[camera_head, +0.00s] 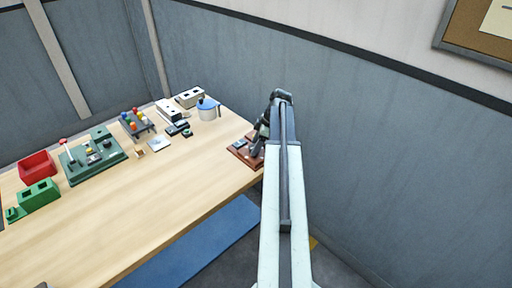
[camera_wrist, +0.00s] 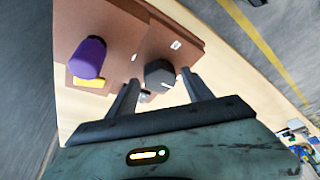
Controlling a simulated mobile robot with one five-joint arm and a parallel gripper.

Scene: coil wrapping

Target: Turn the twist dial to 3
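A dark knob with a pale pointer mark (camera_wrist: 158,75), which looks like the twist dial, sits on a brown board (camera_wrist: 112,30) in the wrist view. My gripper (camera_wrist: 159,78) is open, with one finger on each side of the dial at its near edge. I cannot tell whether either finger touches it. The small white labels on the board are too blurred to read. In the head view the board (camera_head: 239,153) is at the table's right end, partly hidden by my arm, and the dial is hidden.
A purple knob (camera_wrist: 87,57) with a yellow part (camera_wrist: 90,82) stands left of the dial on the board. In the head view, a blue-lidded pot (camera_head: 208,110), a red bin (camera_head: 37,166) and green fixtures (camera_head: 93,155) stand farther along the table. A wall is close behind.

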